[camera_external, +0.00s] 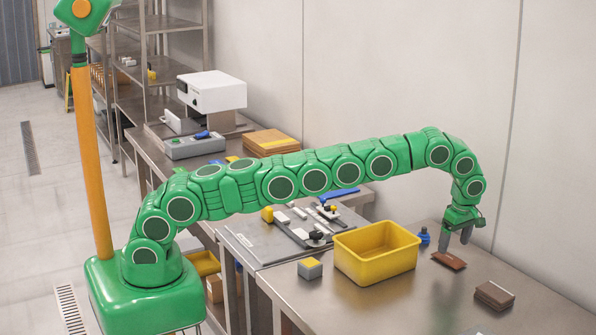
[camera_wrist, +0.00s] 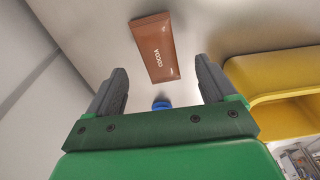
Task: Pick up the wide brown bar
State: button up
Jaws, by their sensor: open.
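A wide, flat brown bar (camera_external: 449,260) lies on the steel table to the right of the yellow bin. In the wrist view this bar (camera_wrist: 155,47) shows the word COCOA and lies slightly tilted, ahead of the jaws. My gripper (camera_external: 455,243) points down just above and beside the bar. In the wrist view my gripper (camera_wrist: 160,68) has its two grey fingers spread wide with nothing between them. The bar appears apart from both fingers.
A darker brown block (camera_external: 494,297) lies at the right. The yellow bin (camera_external: 377,253) stands left of the bar, and a blue object (camera_external: 424,237) is beside it. The wall is close behind. The table front is clear.

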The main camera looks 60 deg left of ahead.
aim_at(449, 257)
jog(key=f, duration=0.2)
jog(key=a+f, duration=0.1)
jog(key=f, duration=0.1)
jog(key=shift+w+f, duration=0.1)
jog(key=shift+f, duration=0.3)
jog(key=shift+c, duration=0.3)
jog(key=c, duration=1.1)
jog(key=shift+r, duration=0.1)
